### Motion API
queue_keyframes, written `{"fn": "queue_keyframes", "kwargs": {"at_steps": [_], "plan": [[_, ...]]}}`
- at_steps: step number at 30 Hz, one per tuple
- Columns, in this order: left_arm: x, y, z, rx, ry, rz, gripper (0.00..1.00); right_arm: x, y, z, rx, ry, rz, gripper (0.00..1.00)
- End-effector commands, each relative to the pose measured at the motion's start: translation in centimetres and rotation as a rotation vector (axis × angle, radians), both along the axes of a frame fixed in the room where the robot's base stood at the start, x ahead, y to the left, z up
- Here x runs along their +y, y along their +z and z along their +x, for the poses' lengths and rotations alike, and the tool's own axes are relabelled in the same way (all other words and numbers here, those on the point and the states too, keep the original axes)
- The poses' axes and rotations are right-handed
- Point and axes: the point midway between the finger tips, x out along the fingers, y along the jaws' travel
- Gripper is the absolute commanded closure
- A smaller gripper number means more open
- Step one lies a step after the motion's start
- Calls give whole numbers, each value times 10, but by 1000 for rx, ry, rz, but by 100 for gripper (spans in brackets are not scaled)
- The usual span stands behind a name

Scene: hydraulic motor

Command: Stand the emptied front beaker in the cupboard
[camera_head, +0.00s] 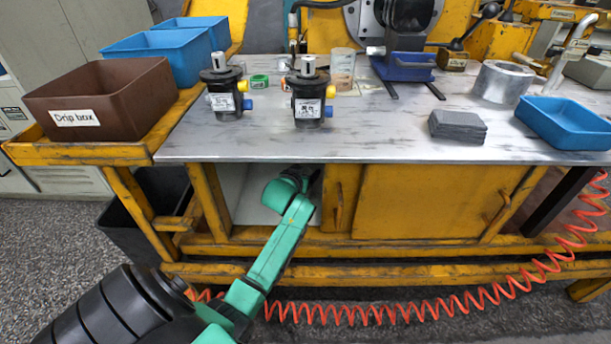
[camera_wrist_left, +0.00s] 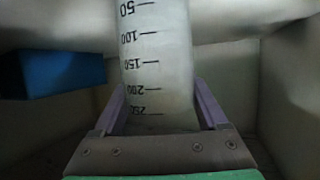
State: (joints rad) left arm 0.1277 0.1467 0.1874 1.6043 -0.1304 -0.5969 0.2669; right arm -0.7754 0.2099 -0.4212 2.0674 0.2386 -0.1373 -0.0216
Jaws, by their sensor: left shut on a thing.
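The beaker (camera_wrist_left: 157,60) is clear-grey with black graduation marks and looks empty. My left gripper (camera_wrist_left: 160,92) is shut on it, with one purple finger on each side. In the left wrist view the 50 mark is at the top and the larger numbers are near the gripper. The cupboard (camera_head: 240,190) under the worktop is open at its left bay. My left arm reaches into that bay, and the worktop edge hides the gripper and beaker in the head view. I cannot tell whether the beaker touches the cupboard floor. My right gripper is not in view.
Pale cupboard walls (camera_wrist_left: 290,95) surround the gripper, and a blue object (camera_wrist_left: 65,75) is at the left. The worktop (camera_head: 370,140) overhangs the bay. A closed yellow door (camera_head: 430,200) is to its right. Another beaker (camera_head: 342,65) stands on the worktop.

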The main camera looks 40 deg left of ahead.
Motion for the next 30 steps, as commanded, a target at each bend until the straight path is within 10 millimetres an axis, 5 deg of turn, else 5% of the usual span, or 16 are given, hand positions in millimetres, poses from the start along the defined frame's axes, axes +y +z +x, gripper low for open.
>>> {"fn": "queue_keyframes", "kwargs": {"at_steps": [7,8,9,19,30], "plan": [[0,-2,0,-1,0,0,89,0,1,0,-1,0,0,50],[0,-2,0,-1,0,0,13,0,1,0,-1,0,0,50],[0,-2,0,-1,0,0,0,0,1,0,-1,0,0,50],[-1,4,-2,0,0,1,0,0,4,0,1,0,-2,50],[-23,34,-66,1,-1,-1,0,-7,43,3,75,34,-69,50]]}}
